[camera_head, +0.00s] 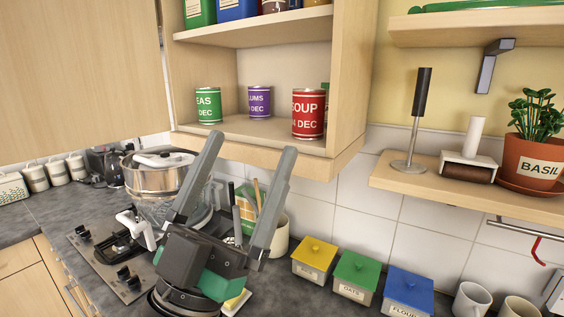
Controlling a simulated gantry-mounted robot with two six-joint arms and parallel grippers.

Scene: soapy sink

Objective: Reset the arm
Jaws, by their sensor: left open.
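My left gripper (252,160) is raised in front of the open wall cupboard, with its two grey fingers pointing up. The fingers are spread apart with nothing between them. The fingertips appear just below the cupboard's lower shelf (262,130), but the exact distance is unclear. My right gripper does not show.
The lower shelf holds a green can (208,106), a purple can (259,102) and a red soup can (308,113). Below are a steel pot (148,176), yellow (314,257), green (356,276) and blue (408,290) canisters, and mugs (471,300). A side shelf (420,182) holds a basil pot (534,157).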

